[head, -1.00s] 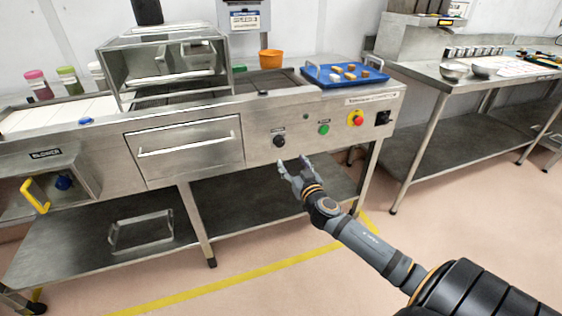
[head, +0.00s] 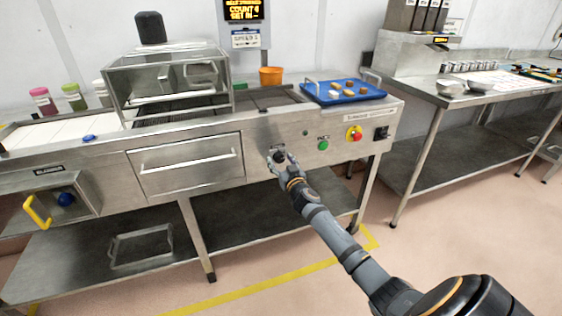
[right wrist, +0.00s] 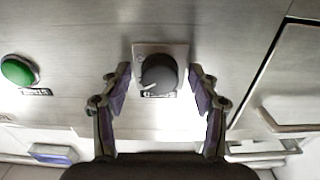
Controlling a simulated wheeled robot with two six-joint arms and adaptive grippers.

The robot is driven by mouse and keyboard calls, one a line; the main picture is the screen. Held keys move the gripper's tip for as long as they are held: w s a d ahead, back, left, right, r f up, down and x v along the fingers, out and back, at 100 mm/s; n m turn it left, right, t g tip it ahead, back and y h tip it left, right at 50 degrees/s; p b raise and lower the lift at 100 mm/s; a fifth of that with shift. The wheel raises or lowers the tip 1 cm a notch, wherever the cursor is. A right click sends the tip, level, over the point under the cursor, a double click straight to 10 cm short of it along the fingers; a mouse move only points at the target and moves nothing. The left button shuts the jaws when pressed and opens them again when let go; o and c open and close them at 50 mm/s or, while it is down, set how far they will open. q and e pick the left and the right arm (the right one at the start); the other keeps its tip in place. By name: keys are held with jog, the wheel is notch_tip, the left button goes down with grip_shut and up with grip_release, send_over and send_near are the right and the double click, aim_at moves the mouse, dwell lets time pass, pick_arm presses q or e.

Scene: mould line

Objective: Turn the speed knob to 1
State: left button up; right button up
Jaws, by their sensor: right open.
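The speed knob (right wrist: 159,73) is a dark round knob with a light pointer line, on a square plate on the machine's steel front panel. In the right wrist view the pointer runs toward the lower left of the knob. The scale marks are too small to read. My right gripper (right wrist: 159,92) is open, with one finger on each side of the knob and visible gaps between. In the head view my right gripper (head: 281,157) is at the panel and covers part of the knob. My left gripper is not in view.
A green button (head: 323,145), a red button on yellow (head: 354,133) and a black switch (head: 381,133) sit right of the knob. A steel drawer front with a handle (head: 188,165) is to the left. A blue tray (head: 316,97) stands on top.

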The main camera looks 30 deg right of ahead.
jog(key=c, duration=1.2)
jog(key=shift+o, duration=0.2)
jog(key=shift+n, duration=1.4)
jog(key=n, duration=0.2)
jog(key=shift+n, duration=0.4)
jog(key=n, duration=0.3)
jog(key=shift+p, duration=0.3)
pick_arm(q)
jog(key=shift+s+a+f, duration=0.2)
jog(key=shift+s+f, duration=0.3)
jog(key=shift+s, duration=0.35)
pick_arm(e)
jog(key=shift+s+n, duration=0.1)
jog(key=shift+n, duration=1.6)
